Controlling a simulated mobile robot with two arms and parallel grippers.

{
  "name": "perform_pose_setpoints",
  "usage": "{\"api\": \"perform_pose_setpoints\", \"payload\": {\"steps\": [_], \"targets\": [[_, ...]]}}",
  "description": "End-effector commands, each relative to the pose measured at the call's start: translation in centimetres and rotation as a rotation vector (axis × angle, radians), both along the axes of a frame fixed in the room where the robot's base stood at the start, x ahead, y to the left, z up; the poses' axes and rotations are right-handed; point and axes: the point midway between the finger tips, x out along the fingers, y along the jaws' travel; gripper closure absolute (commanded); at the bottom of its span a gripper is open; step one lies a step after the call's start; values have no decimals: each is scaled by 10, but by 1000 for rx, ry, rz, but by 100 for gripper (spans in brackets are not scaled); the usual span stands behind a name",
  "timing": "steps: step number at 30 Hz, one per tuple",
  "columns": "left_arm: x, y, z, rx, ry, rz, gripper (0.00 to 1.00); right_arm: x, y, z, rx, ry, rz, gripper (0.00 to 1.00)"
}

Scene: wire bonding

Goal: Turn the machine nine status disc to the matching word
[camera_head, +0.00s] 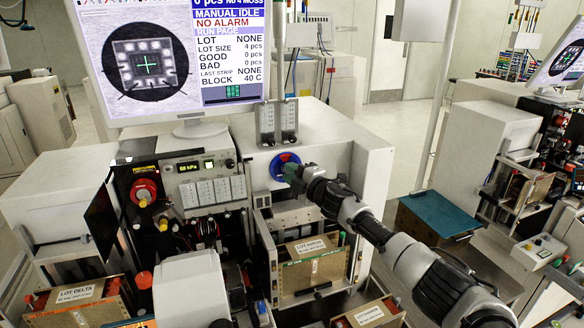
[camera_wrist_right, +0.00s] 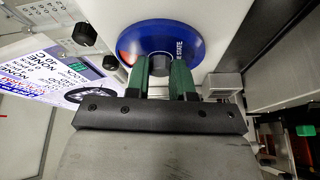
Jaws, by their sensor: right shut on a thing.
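The blue status disc (camera_head: 279,160) is on the white front of the machine, below the monitor and right of the gauge panel. In the right wrist view the disc (camera_wrist_right: 190,37) shows a red and white patch at its left edge and partly hidden white lettering ending in "STATE". My right gripper (camera_head: 292,170) reaches the disc from the right. Its green fingers in the right wrist view (camera_wrist_right: 163,72) are shut on the dark central knob (camera_wrist_right: 159,64). The monitor (camera_head: 180,50) reads "MANUAL IDLE" and "NO ALARM". My left gripper is not in view.
A gauge panel (camera_head: 207,167) and a red knob (camera_head: 143,191) are left of the disc. Two grey plates (camera_head: 277,122) stand above it. A labelled magazine (camera_head: 312,262) sits below. A teal-topped box (camera_head: 440,212) stands right of the machine, beyond my right arm.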

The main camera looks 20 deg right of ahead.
Motion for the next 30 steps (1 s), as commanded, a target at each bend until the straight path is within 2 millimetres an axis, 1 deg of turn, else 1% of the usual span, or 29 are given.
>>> {"api": "perform_pose_setpoints", "payload": {"steps": [1,5,19,20,24,30], "targets": [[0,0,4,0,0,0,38,0,0,1,-16,1,1,100],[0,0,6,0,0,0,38,0,0,0,-40,0,1,100],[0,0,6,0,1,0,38,0,1,-2,-52,0,1,100],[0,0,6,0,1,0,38,0,1,-2,-52,0,1,74],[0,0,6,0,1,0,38,0,0,-1,-51,0,1,53],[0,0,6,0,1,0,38,0,0,0,-50,-1,0,52]]}}
